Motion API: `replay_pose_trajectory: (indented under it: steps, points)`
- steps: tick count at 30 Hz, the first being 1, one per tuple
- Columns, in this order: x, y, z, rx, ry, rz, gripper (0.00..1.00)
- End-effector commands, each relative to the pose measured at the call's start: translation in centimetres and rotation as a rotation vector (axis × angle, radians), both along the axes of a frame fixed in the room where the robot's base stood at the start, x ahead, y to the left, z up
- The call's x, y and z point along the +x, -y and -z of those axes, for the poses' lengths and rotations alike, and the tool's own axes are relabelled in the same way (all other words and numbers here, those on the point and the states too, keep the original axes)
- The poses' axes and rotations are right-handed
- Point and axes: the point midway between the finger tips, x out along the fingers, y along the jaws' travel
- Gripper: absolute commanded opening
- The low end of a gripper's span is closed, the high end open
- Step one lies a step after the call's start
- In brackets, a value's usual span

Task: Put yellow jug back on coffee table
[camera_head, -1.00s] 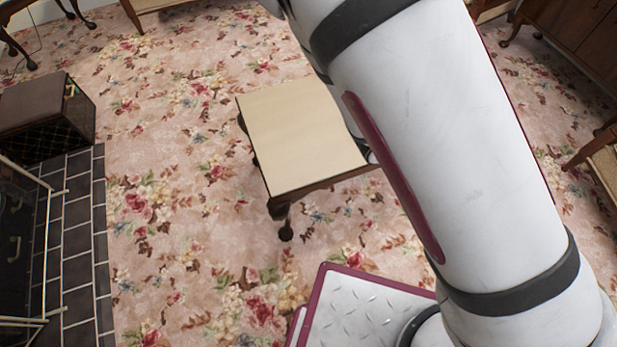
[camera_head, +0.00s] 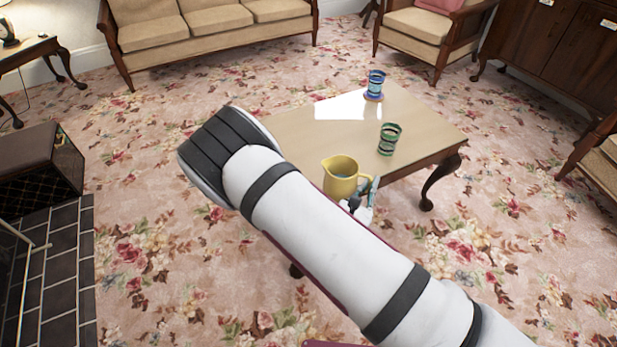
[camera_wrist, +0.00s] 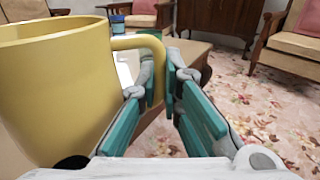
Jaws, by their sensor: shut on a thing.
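My gripper (camera_head: 366,190) is at the jug's right side, partly hidden by my arm. In the wrist view the jug (camera_wrist: 55,85) fills the left side, and its handle runs to between the teal fingers of my gripper (camera_wrist: 160,85), which is shut on it. The coffee table (camera_head: 420,115) has a pale top and dark curved legs. The jug overlaps the table's near edge in the head view. I cannot tell whether it touches the top.
A green striped cup (camera_head: 389,139) and a blue cup (camera_head: 375,85) stand on the table's right half. A sofa (camera_head: 215,30) and an armchair (camera_head: 425,35) stand behind. A dark box seat (camera_head: 40,160) is at the left. The table top between jug and cups is clear.

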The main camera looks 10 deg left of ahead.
Motion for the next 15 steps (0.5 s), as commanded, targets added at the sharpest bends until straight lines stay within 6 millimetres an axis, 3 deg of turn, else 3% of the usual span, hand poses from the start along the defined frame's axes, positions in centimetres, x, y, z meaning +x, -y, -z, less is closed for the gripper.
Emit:
replay_pose_trajectory:
  steps: [15]
  points:
    - [7.9, -7.6, 1.2, 0.006, 0.009, -0.004, 0.00]
